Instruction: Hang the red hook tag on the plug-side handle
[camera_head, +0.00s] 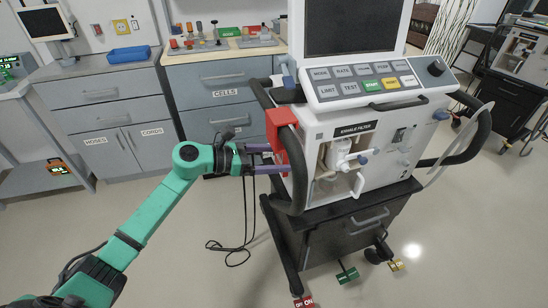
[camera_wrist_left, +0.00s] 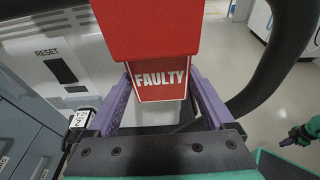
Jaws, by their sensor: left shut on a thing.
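The red hook tag (camera_head: 281,124) is at the black handle (camera_head: 297,178) on the left side of the ventilator (camera_head: 360,115). Its upper block overlaps the upper bend of that handle; I cannot tell whether the hook bears on the bar. In the left wrist view the tag's face (camera_wrist_left: 160,80) reads FAULTY. My left gripper (camera_head: 275,158) has its purple fingers shut on the tag's lower part, left of the handle. A second black handle (camera_head: 478,135) curves along the ventilator's right side.
A dark cable (camera_head: 243,225) hangs to the floor left of the ventilator. Grey cabinets (camera_head: 222,95) with a loaded worktop stand behind. Coloured pedals (camera_head: 347,273) are at the cart's base. Another ventilator (camera_head: 520,60) stands far right. The floor at front left is clear.

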